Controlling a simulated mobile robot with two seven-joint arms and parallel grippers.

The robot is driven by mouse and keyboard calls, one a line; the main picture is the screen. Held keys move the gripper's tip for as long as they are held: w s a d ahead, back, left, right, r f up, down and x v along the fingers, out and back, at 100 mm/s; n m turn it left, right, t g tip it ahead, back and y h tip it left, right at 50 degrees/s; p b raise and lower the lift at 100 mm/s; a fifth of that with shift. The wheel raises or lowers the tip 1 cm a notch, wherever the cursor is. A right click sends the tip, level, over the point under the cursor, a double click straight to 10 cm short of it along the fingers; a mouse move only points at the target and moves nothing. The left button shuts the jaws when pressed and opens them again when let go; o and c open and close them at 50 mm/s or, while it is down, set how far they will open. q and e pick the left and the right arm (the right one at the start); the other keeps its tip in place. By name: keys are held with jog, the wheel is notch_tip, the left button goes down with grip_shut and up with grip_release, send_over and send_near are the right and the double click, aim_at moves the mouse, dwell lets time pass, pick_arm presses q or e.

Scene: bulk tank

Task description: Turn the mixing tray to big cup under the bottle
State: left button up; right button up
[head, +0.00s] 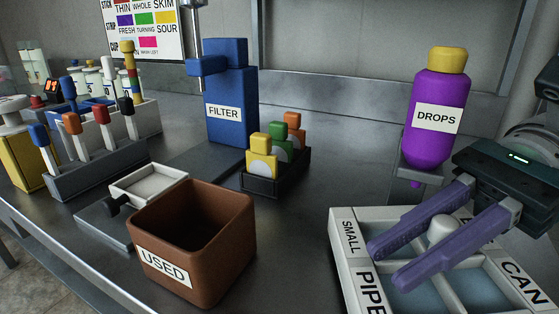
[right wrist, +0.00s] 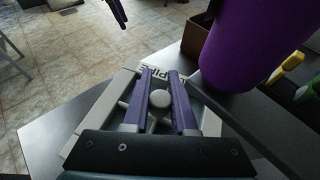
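The mixing tray (head: 345,226) is a white square tray with bluish compartments at the lower right. Its labels SMALL, PIPE and CAN can be read; another label behind the fingers is mostly hidden. A white round knob (head: 441,230) stands at its centre. My right gripper (head: 398,260) has purple fingers on both sides of the knob, which appears to fill the gap; the right wrist view shows the knob (right wrist: 160,98) between them too. The purple DROPS bottle (head: 438,88) with a yellow cap hangs in a holder behind the tray, nozzle down.
A brown USED bin (head: 207,262) stands left of the tray. Behind it are a dark rack of coloured bottles (head: 274,182), a blue FILTER stand (head: 229,120) and a white dish (head: 150,187). A rack of coloured-handled tools (head: 100,168) stands far left.

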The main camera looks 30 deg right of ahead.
aim_at(455, 219)
jog(key=o, duration=0.4)
jog(key=v, duration=1)
